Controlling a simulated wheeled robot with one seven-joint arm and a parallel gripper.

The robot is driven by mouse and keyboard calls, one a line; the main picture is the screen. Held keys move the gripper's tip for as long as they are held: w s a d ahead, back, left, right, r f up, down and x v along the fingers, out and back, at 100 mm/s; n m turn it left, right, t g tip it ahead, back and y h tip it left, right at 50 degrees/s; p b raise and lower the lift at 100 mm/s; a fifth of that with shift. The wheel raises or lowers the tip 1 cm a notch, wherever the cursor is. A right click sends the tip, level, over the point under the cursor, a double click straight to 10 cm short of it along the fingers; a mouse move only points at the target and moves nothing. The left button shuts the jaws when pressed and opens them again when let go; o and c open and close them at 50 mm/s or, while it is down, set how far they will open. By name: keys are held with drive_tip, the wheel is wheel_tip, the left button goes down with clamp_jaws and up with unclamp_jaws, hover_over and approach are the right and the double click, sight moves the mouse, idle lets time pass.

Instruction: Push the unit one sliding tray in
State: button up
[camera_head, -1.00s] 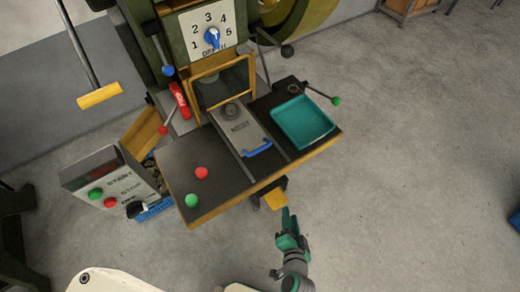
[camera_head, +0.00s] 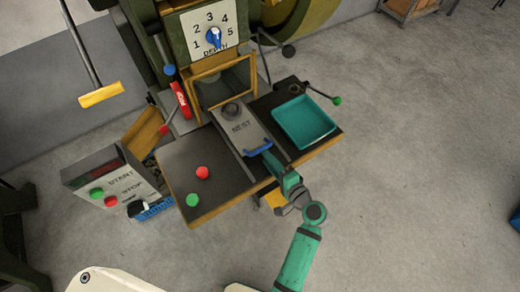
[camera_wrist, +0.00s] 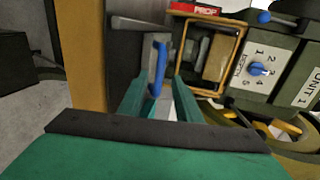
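The sliding tray is a grey slide marked NEST (camera_head: 240,130), lying in a channel on the dark table of the machine. It has a blue handle (camera_head: 258,148) at its front end and a round grey piece (camera_head: 231,110) near its back end. The tray's back end lies by the yellow-framed opening, and its handle end is out toward the table's front edge. My gripper (camera_head: 270,160) is just in front of the handle. In the wrist view, its green fingers (camera_wrist: 158,100) are apart, with the blue handle (camera_wrist: 159,65) ahead between them. I cannot tell whether they touch it.
A teal tray (camera_head: 304,122) sits right of the slide. Red (camera_head: 202,173) and green (camera_head: 193,200) buttons are on the left. A yellow frame (camera_head: 222,80) stands behind, below the depth dial (camera_head: 214,38). A lever with a green knob (camera_head: 337,100) sticks out right.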

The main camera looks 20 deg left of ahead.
sight(260, 149)
drive_tip(key=x, duration=0.6)
drive_tip(key=shift+w+a, duration=0.15)
clamp_jaws()
